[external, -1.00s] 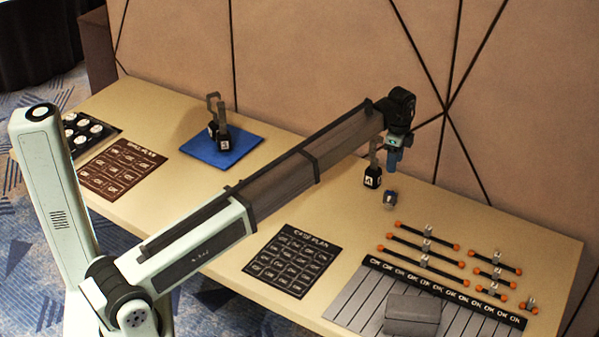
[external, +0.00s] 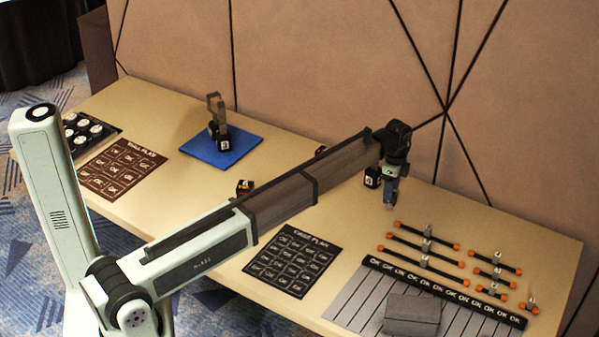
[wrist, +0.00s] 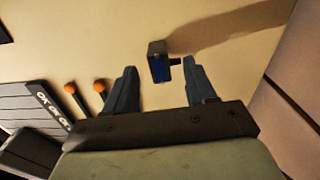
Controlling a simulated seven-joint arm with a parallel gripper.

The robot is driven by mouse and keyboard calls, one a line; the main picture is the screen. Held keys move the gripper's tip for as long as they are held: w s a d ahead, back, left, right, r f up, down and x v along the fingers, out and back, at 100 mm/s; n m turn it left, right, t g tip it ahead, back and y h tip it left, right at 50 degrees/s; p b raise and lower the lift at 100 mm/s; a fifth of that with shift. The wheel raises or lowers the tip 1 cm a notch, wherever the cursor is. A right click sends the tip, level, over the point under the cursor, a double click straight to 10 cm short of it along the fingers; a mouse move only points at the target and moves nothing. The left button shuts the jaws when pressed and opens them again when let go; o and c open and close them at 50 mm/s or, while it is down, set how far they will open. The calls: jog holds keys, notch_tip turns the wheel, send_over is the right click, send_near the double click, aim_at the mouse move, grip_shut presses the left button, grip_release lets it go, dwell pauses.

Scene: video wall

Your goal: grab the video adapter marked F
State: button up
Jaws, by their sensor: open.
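My gripper (external: 391,192) is low over the right part of the table, fingers pointing down; in the wrist view (wrist: 161,78) its two fingers are open. A small dark box with a blue face and a short stub on its right side (wrist: 158,66) shows between the fingertips, with a gap to the left finger; the stub's end is close to the right finger. It looks like an adapter, but no letter F is readable on it. In the external view the fingers cover most of that spot.
A black lettered block (external: 372,178) stands just left of the gripper, and another (external: 244,187) by my forearm. A hooked block stands on the blue mat (external: 240,146). Orange-ended bars (external: 427,252) and a grey block (external: 411,314) lie in front.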

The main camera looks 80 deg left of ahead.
jog(key=shift+f, duration=1.5)
jog(key=shift+c, duration=0.4)
grip_shut()
